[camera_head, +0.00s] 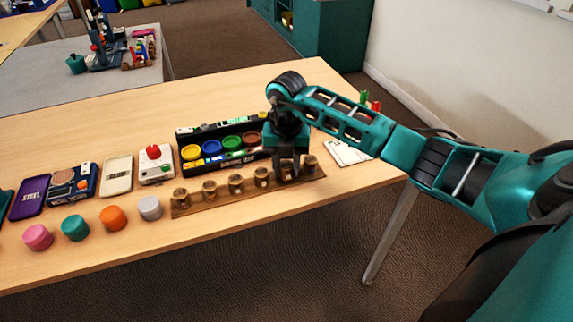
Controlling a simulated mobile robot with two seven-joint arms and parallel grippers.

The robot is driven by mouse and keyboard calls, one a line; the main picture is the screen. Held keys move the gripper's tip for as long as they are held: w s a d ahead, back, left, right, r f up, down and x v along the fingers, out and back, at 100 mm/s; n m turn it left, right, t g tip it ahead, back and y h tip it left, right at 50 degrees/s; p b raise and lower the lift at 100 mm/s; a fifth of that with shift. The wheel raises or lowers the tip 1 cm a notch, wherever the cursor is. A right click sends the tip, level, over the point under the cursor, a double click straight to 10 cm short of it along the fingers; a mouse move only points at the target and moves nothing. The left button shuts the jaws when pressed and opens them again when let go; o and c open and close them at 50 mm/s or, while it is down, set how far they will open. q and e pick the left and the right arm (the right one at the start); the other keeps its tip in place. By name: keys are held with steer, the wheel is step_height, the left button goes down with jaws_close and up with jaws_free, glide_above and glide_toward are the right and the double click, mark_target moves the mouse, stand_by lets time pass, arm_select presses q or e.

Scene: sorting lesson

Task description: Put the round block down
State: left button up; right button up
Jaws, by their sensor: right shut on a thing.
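My right gripper (287,170) points down over the right part of a long wooden board (220,198) near the table's front edge. It is shut on a small brown round block, mostly hidden between the fingers, low over or on the board; I cannot tell whether it touches. Several similar brown round blocks stand in a row on the board, such as one round block (235,184) left of the gripper and another (310,164) just right of it. My left gripper is not in view.
Pink (37,237), teal (75,228), orange (113,218) and grey (149,208) round pieces stand left of the board. A black tray (181,141) with coloured discs stands behind it. A white device with a red knob (156,164) is left of the tray. The table's back is clear.

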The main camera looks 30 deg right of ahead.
steer(key=shift+f, duration=0.1)
steer(key=o, duration=0.7)
